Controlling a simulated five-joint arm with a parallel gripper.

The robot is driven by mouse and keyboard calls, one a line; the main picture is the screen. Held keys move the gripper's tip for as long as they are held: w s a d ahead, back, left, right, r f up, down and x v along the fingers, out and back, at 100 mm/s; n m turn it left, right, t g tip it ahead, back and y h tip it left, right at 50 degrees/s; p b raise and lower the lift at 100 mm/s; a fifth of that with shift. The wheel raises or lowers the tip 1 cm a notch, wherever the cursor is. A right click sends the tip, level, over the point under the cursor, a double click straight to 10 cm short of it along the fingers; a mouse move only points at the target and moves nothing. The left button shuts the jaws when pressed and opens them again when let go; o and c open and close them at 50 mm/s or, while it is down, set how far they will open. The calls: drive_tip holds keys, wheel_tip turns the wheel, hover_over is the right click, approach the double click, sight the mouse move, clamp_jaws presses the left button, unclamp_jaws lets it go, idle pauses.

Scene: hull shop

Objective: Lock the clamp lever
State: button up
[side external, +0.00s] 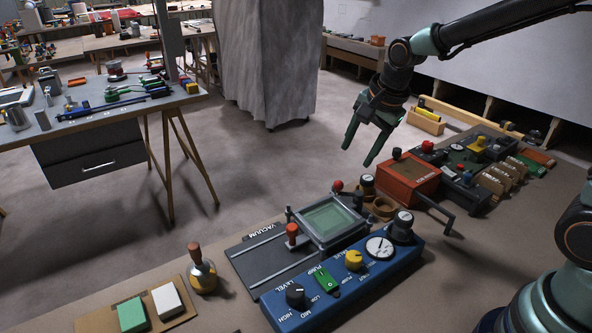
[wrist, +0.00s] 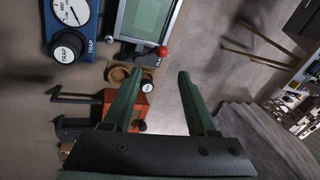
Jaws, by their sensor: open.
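A small lever with a red ball (side external: 338,186) stands at the far right corner of the green-windowed frame (side external: 322,244) on the bench. I take it as the clamp lever; the lettering beside it is only partly readable. In the wrist view the red ball (wrist: 162,51) shows just beyond the fingertips, near the frame's corner (wrist: 150,15). My gripper (side external: 358,157) is open and empty, above and behind the lever, apart from it. In the wrist view its two green fingers (wrist: 160,72) are spread, with bare floor and bench edge between them.
A blue control panel (side external: 300,318) with knobs lies in front of the frame. An orange-red box (side external: 397,187) with a crank (side external: 436,212) stands right of the lever. A dark knob (side external: 367,183) sits close beside the lever. A red-topped handle (side external: 291,231) stands left of the frame.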

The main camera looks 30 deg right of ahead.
sight(340, 183)
drive_tip(key=shift+s+r, duration=0.2)
drive_tip(key=shift+r, duration=0.35)
drive_tip(key=w+f+m, duration=0.1)
drive_tip(key=f, duration=0.2)
drive_tip(key=w+f+m, duration=0.1)
drive_tip(key=w+f, duration=0.1)
drive_tip(key=f, duration=0.2)
drive_tip(key=w+f+m, duration=0.1)
drive_tip(key=f, duration=0.3)
drive_tip(key=shift+w+a+f+m, duration=0.15)
drive_tip(key=shift+w+f+m, duration=0.05)
drive_tip(key=shift+m, duration=0.2)
